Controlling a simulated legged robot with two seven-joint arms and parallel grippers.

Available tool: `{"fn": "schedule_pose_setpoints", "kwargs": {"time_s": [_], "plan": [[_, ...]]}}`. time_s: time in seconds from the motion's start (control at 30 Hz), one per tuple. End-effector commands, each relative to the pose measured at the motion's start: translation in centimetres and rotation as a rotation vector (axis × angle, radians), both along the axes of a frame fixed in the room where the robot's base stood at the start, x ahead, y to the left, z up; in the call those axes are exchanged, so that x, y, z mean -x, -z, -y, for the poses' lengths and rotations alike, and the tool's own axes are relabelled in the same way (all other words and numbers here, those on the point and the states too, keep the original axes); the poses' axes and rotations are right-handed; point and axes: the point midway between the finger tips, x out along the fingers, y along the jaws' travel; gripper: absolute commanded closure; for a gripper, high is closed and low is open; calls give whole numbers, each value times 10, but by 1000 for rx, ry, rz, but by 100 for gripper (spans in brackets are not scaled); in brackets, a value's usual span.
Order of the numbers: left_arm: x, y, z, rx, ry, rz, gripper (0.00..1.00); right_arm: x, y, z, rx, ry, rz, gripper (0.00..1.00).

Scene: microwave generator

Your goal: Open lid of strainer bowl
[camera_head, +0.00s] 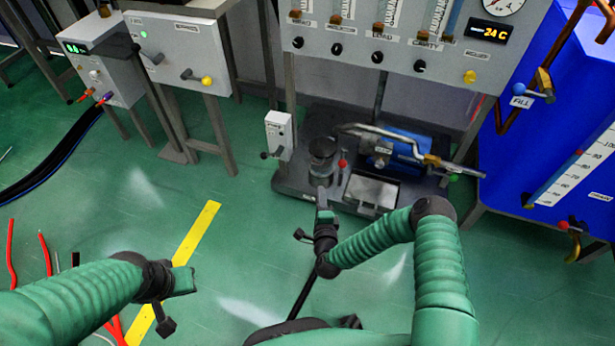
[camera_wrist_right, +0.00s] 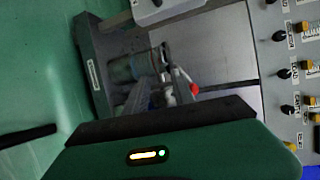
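The strainer bowl appears to be the grey cylinder (camera_head: 321,168) with a dark round cap (camera_head: 322,148) on the low grey skid. The cap sits on top of it. In the right wrist view the cylinder (camera_wrist_right: 136,68) lies sideways beyond the hand, and its lower part is hidden. My right gripper (camera_head: 325,197) is just in front of the cylinder, lined up with it in the head view. I cannot tell whether they touch or whether the fingers are open. My left gripper (camera_head: 183,281) is at the lower left, over the floor, away from the skid; its finger opening is unclear.
A red-knobbed valve (camera_head: 342,163) stands beside the cylinder, with a blue pump (camera_head: 402,146) and metal pipe to the right. A small white switch box (camera_head: 279,134) is close on the left. The gauge panel (camera_head: 400,40) overhangs behind. Green floor in front is mostly clear.

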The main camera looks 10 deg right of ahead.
Motion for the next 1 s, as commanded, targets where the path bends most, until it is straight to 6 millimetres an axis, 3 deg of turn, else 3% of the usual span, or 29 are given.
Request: {"fn": "schedule_pose_setpoints", "kwargs": {"time_s": [0.17, 0.6, 0.8, 1.0], "plan": [[0, 21, 0, 0, 0, 1, 100, -31, 9, 6, 5, -1, 3, 70], [0, 88, 0, 0, 0, 0, 100, -137, 29, 26, 4, -5, 0, 70], [0, 98, 0, 0, 0, 0, 100, -157, 29, 30, 4, -7, -2, 70], [0, 96, 0, 0, 0, 0, 100, -159, 27, 30, 4, -7, -2, 70]]}}
